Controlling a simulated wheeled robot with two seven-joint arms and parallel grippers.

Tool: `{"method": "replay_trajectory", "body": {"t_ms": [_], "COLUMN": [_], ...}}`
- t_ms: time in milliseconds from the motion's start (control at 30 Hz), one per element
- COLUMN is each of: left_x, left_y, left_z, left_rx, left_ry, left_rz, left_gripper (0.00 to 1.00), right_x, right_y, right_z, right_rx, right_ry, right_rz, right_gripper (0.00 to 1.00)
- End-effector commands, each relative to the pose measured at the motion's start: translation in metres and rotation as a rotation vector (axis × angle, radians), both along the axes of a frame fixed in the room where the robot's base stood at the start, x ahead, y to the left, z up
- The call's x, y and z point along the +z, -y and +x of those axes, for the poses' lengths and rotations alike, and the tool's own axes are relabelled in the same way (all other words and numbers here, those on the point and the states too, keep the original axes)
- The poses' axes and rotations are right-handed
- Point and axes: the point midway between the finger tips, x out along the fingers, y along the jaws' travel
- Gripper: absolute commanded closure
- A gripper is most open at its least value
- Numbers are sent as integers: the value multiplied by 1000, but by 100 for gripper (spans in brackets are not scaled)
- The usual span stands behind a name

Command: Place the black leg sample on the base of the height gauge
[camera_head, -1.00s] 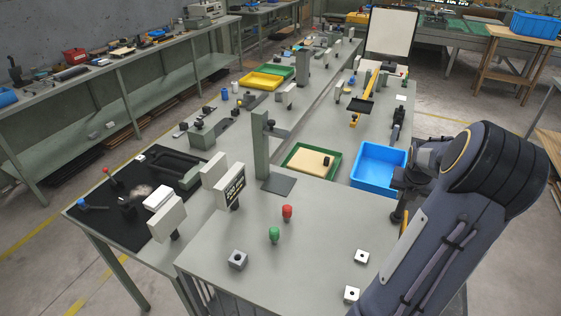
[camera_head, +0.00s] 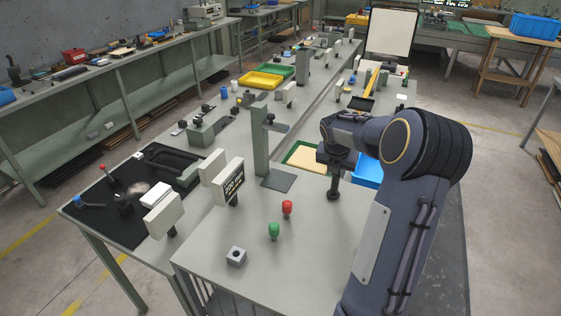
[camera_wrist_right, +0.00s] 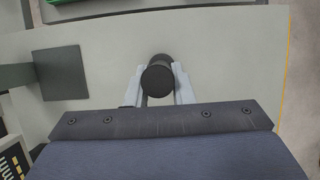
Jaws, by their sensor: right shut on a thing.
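The black leg sample (camera_wrist_right: 158,74) is a dark round piece with a wider end, held between the pale fingers of my right gripper (camera_wrist_right: 158,88) in the right wrist view. In the head view my right gripper (camera_head: 334,172) is over the bench, with the dark sample (camera_head: 333,190) hanging below it. The height gauge is a grey-green post (camera_head: 260,142) with a side arm and a flat dark base (camera_head: 278,180). The bare base also shows at the left of the right wrist view (camera_wrist_right: 62,73). My right gripper is to the right of the base, apart from it. My left gripper is out of view.
A green-edged tray (camera_head: 302,157) and a blue bin (camera_head: 368,172) are behind my arm.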

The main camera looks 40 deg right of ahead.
Motion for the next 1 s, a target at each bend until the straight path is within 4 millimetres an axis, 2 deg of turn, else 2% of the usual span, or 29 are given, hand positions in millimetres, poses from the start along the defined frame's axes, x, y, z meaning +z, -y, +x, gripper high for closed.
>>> {"method": "replay_trajectory", "body": {"t_ms": [33, 100, 400, 500, 767, 967, 1000], "left_x": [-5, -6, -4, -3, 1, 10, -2], "left_y": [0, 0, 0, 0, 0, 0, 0], "left_z": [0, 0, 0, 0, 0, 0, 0], "left_rx": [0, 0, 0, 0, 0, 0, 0], "left_ry": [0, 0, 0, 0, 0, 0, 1], "left_rz": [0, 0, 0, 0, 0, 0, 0], "left_gripper": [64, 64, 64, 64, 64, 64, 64], "right_x": [-2, -1, 1, 1, 1, 2, -5], "right_y": [-8, -17, -53, -60, -71, -87, -85], "right_z": [15, 32, 100, 115, 137, 166, 164], "right_rx": [6, 6, 3, 2, 2, 2, -1], "right_ry": [2, 2, -1, 0, 0, -1, 1], "right_rz": [1, 0, 1, 1, 1, 2, 1], "right_gripper": [100, 100, 100, 100, 100, 100, 100]}}
